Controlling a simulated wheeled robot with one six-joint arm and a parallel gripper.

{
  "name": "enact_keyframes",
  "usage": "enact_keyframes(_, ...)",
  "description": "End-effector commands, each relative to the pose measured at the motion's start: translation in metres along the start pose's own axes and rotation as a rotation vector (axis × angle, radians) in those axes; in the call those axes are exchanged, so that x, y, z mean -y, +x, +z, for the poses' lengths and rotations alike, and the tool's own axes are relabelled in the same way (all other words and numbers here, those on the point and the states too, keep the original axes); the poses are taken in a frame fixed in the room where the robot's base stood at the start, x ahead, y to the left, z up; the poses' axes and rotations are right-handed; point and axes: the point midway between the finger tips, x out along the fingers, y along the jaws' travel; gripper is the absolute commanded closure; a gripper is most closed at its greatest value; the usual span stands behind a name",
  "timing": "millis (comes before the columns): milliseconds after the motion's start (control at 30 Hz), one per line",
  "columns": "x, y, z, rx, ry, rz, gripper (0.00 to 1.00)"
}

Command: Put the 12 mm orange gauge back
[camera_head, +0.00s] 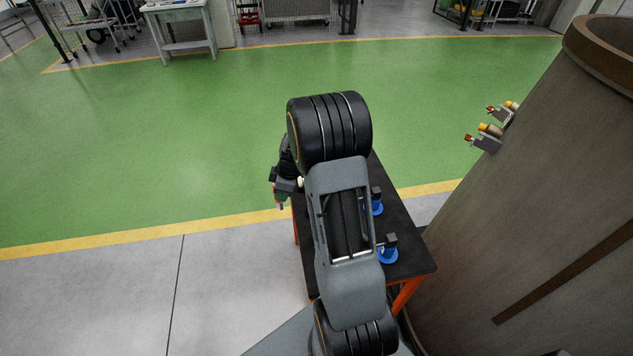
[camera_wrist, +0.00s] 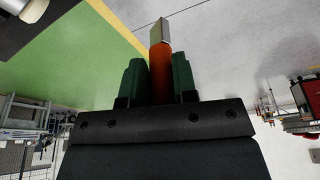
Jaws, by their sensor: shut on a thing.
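The orange gauge (camera_wrist: 160,70) stands between the two green fingers of my gripper (camera_wrist: 159,78) in the wrist view. Its flat pale metal end (camera_wrist: 158,32) sticks out beyond the fingertips. In the head view my gripper (camera_head: 280,196) hangs just left of a dark-topped cart (camera_head: 409,262), over the grey floor near the yellow line. The gauge is too small to make out clearly there. I cannot pick out a place for the gauge; my arm covers much of the cart top.
Two blue round bases with black blocks, one farther back (camera_head: 376,208) and one nearer (camera_head: 388,255), stand on the cart's right side. A large brown-grey cylindrical body (camera_head: 540,200) rises at right, with small red-and-yellow fittings (camera_head: 490,137). The green floor (camera_head: 170,150) behind is clear.

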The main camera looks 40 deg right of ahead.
Motion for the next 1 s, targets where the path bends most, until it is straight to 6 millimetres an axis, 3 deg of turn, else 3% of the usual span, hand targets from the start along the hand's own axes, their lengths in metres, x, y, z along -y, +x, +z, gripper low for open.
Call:
enact_keyframes(133, -0.022, -0.017, 0.039, 0.001, -0.349, -0.098, 1.00)
enact_keyframes(400, -0.035, -0.045, 0.074, 0.004, -0.743, -0.214, 1.00)
enact_keyframes(667, -0.037, -0.056, 0.087, 0.004, -0.885, -0.255, 1.00)
enact_keyframes(1000, -0.037, -0.058, 0.088, 0.004, -0.902, -0.261, 1.00)
